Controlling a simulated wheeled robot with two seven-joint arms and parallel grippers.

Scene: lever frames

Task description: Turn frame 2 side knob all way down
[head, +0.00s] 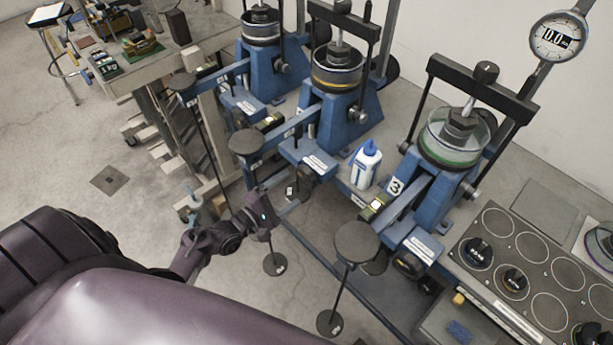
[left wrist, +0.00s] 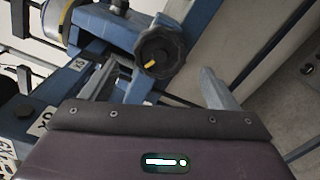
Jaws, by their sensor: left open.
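Frame 2 (head: 333,108) is the middle one of three blue lever frames in the head view. In the left wrist view a black lobed side knob (left wrist: 160,50) with a yellow mark sits on a blue upright ahead of my gripper. My right gripper is not in view.
Frame 3 (head: 432,195) stands right with its own knob (head: 408,263); frame 1 (head: 270,65) stands behind left. Hanger discs (head: 355,242) on thin rods stand in front. A white bottle (head: 364,168) stands between frames 2 and 3. A weight tray (head: 503,262) is at right.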

